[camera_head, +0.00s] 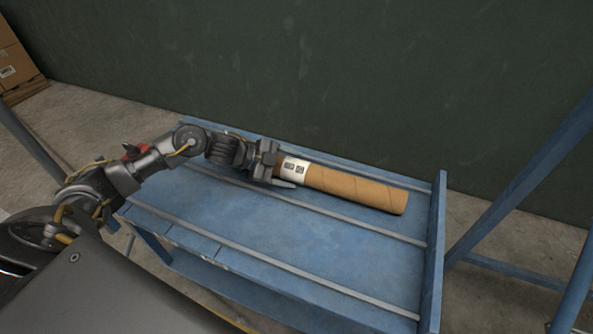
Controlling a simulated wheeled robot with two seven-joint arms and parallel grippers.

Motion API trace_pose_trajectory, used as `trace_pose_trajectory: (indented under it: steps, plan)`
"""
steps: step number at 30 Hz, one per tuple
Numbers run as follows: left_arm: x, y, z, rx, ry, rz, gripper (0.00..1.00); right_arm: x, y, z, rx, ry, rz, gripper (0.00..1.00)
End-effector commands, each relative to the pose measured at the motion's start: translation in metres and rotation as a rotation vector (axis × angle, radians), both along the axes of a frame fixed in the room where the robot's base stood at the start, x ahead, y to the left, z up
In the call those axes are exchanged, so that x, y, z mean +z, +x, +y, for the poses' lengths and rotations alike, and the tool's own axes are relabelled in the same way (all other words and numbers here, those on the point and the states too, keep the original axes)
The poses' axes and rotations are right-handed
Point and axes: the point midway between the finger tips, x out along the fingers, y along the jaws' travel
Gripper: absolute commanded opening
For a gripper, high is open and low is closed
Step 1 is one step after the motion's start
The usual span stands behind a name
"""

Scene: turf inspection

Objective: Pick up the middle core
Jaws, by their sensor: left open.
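A single brown cardboard core (355,188) with a white printed label near its left end lies on the blue table (300,240), towards the back. My left gripper (284,168) is open at the core's left end, with its fingers beside and partly over that end. Whether the fingers touch the core cannot be told. The core's far left tip is partly hidden by the gripper. No other cores show on the table. My right gripper is not in view.
The table has metal strips along its length and a raised blue edge (436,250) at the right. The front of the tabletop is clear. A dark green wall (350,80) stands behind. Blue frame bars (525,185) stand at the right, and cardboard boxes (14,62) at the far left.

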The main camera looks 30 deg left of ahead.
Motion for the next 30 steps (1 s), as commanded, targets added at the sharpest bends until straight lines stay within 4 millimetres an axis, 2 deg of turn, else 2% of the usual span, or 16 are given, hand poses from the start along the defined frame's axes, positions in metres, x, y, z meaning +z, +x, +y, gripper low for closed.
trace_pose_trajectory:
  steps: [2, 12, 23, 28, 30]
  plan:
    - [0.000, 0.000, 0.000, 0.000, 0.000, 0.000, 0.65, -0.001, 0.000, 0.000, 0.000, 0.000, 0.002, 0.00]
    - [0.000, 0.000, 0.000, -0.001, 0.000, 0.001, 0.20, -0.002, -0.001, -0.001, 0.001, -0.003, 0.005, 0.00]
    - [0.006, 0.000, 0.000, -0.001, -0.002, -0.004, 0.19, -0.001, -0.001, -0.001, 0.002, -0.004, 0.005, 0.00]
    - [0.025, 0.001, 0.000, -0.001, -0.003, -0.007, 0.19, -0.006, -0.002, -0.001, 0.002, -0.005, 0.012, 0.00]
    - [0.036, 0.001, 0.000, -0.002, -0.002, -0.007, 0.19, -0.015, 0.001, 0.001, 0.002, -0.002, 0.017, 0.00]
